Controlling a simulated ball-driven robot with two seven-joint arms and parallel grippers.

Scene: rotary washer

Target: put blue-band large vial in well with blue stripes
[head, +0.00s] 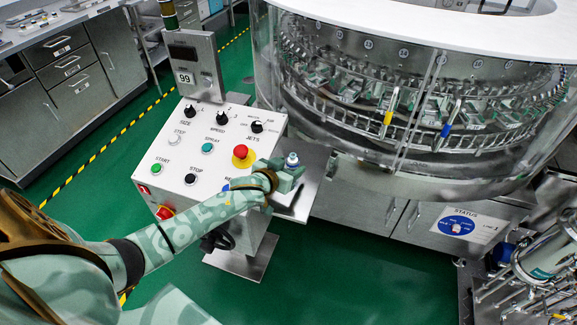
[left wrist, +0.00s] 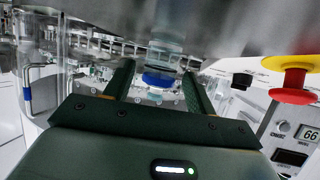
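The vial (head: 292,160) stands upright over the small steel shelf beside the control panel. It is clear with a blue band (left wrist: 158,80) in the left wrist view. My left gripper (head: 285,178) has its fingers on either side of the vial. In the left wrist view a narrow gap shows between the band and each finger, so the gripper (left wrist: 158,85) looks open around it. A blue-marked post (head: 446,130) stands at the front of the rotary washer's ring; the well itself is too small to make out. My right gripper is in neither view.
The control panel (head: 180,150) with a red emergency button (head: 242,155) is close to my left gripper. The washer's curved clear guard (head: 350,165) stands in front of the ring (head: 420,110). Steel cabinets (head: 70,75) are at the left; green floor (head: 310,270) is clear below.

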